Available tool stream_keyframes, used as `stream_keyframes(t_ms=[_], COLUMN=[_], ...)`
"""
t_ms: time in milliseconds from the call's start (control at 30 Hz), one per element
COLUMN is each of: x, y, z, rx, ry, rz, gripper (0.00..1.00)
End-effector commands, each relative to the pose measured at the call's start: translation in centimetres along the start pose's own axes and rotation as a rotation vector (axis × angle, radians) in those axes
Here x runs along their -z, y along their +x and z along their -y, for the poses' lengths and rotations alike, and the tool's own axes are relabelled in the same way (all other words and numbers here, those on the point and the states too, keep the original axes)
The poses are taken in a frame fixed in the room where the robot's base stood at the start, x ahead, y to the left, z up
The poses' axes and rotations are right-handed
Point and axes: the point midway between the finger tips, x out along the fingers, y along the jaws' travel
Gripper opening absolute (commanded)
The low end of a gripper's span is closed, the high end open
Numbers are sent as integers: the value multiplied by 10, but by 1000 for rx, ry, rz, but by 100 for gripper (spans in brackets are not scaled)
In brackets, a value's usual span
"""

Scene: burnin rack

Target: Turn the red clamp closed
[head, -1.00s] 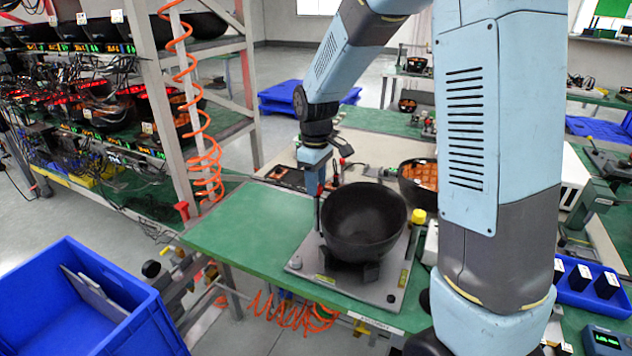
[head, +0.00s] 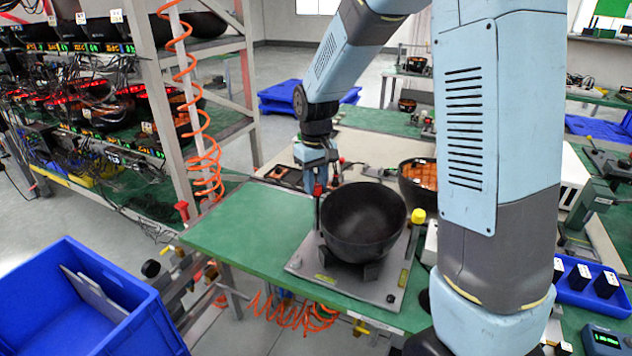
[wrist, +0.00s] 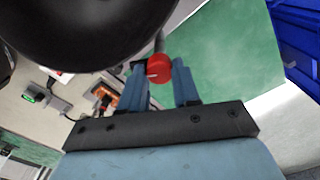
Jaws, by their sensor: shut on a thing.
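The red clamp (wrist: 159,69) shows in the wrist view as a round red knob with a white mark, between the two blue fingers of my gripper (wrist: 160,82). My gripper is shut on it. In the head view my gripper (head: 318,186) is at the left rim of a black bowl, and a small red part of the clamp (head: 318,190) shows by the fingers. The black bowl (head: 362,225) sits in a fixture on a grey plate (head: 325,277). The bowl also fills the upper left of the wrist view (wrist: 80,30). The clamp's lower part is hidden.
A yellow knob (head: 418,216) stands at the plate's right edge. Another bowl with orange contents (head: 420,178) is behind it. The green bench top (head: 235,220) is clear at left. A blue bin (head: 75,300) is at lower left, with a rack and coiled orange hose beyond.

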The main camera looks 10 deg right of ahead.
Motion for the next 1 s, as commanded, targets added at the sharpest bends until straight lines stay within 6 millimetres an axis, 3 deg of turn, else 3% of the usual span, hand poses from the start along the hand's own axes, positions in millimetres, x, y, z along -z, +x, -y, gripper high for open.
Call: stream_keyframes(t_ms=[1000], x=[0], y=[-1], z=[-2], rx=[1], ry=[888], rz=[-4], gripper=[1])
